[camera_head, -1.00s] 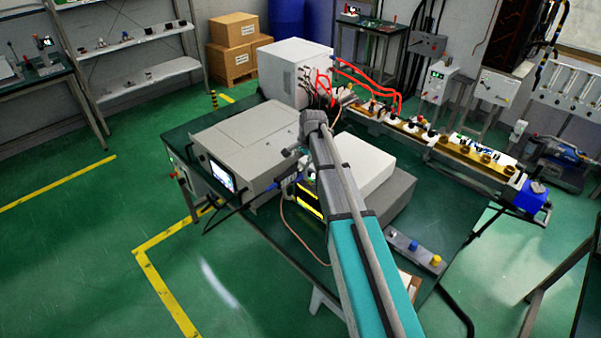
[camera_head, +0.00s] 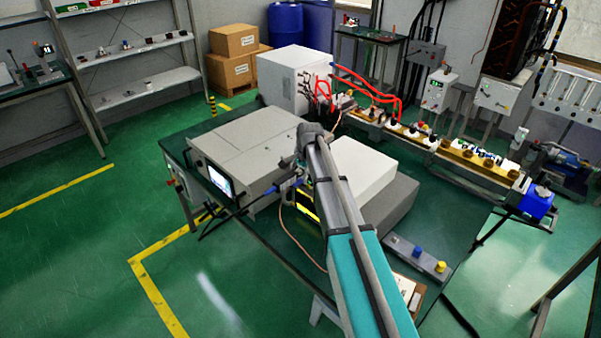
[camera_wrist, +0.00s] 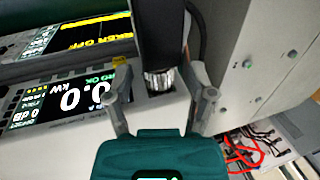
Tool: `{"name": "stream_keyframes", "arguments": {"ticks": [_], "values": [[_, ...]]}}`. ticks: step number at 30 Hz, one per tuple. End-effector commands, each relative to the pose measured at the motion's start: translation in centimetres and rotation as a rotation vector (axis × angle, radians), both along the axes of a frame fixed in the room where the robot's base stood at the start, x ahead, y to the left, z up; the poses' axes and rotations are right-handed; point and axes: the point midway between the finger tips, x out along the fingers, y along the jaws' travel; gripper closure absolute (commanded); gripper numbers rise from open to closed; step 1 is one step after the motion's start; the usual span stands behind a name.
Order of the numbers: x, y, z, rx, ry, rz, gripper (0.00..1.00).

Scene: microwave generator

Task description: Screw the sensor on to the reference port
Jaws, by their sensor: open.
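In the wrist view, a black cylinder with a silver knurled collar, which looks like the sensor (camera_wrist: 160,40), comes down from the top edge. Its collar end sits in the gap between the two grey fingers of my gripper (camera_wrist: 161,84). The fingers are spread, with visible space on both sides of it. I cannot tell whether the collar is on a port; the reference port is not clearly seen. A meter display (camera_wrist: 65,105) reading 0.0 kW is at left. In the head view my arm hides the gripper's tips and the sensor.
A grey instrument box (camera_head: 245,145) with a screen stands left of my arm, and a white box (camera_head: 365,168) stands right of it. A brown cable (camera_head: 290,230) hangs at the front. A strip with blue and yellow caps (camera_head: 417,253) lies at the right.

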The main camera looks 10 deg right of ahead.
Motion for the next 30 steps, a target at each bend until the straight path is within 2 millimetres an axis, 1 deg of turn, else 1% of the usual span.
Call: {"name": "stream_keyframes", "arguments": {"ticks": [2, 3, 5, 9, 14, 23, 30], "values": [[0.00, 0.03, 0.01, 0.000, 0.000, 0.000, 0.29], [0.00, 0.03, 0.01, 0.000, 0.000, 0.000, 0.32], [0.00, 0.03, 0.01, 0.000, 0.000, 0.000, 0.43], [0.00, 0.05, 0.01, 0.000, 0.000, 0.001, 0.69], [0.03, 0.09, 0.02, 0.000, -0.001, 0.001, 0.99], [-0.12, 0.13, -0.16, 0.026, -0.036, 0.001, 1.00], [-0.44, 0.03, -0.51, 0.123, -0.180, 0.001, 1.00]]}}
